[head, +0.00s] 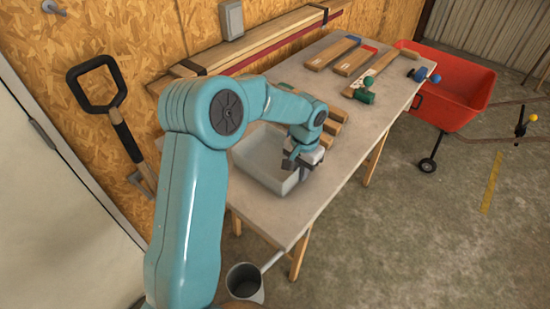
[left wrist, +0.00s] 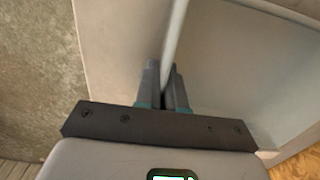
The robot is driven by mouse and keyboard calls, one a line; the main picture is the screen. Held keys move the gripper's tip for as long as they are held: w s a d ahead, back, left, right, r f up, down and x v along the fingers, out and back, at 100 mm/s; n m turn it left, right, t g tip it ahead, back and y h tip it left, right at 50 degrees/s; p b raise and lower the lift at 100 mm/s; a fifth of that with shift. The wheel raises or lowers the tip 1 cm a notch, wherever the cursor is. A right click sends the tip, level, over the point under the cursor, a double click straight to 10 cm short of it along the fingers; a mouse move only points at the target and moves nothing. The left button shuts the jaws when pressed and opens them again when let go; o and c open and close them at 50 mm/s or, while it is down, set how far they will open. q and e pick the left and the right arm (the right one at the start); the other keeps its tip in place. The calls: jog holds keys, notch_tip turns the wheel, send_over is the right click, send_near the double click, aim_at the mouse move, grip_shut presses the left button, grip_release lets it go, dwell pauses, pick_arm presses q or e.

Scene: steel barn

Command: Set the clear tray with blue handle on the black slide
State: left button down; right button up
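A pale grey, open-topped bin (head: 262,165) sits on the near end of the grey table. I cannot make out a blue handle on it. My left gripper (head: 300,163) is at the bin's right side. In the left wrist view its two fingers (left wrist: 165,75) are close together, one on each side of the bin's pale rim (left wrist: 174,30), and look closed on it. The black slide is not identifiable in either view. My left arm hides part of the table and bin. My right gripper is not in view.
The table (head: 325,180) also holds wooden blocks with blue and red ends (head: 333,53), a green-knobbed piece (head: 365,95) and blue knobs (head: 420,74). A red cart (head: 450,95) stands beyond. A grey can (head: 245,282) is below the table's near edge. A black-handled shovel (head: 98,105) leans at left.

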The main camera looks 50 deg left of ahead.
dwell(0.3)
pick_arm(q)
notch_tip(320, 180, up, 20)
jog(key=s+d+f+m, duration=0.1)
jog(key=d+f, duration=1.4)
jog(key=f, duration=0.1)
jog(key=shift+s+f+p, duration=0.35)
jog(key=shift+f+p, duration=0.05)
jog(key=shift+p, duration=0.05)
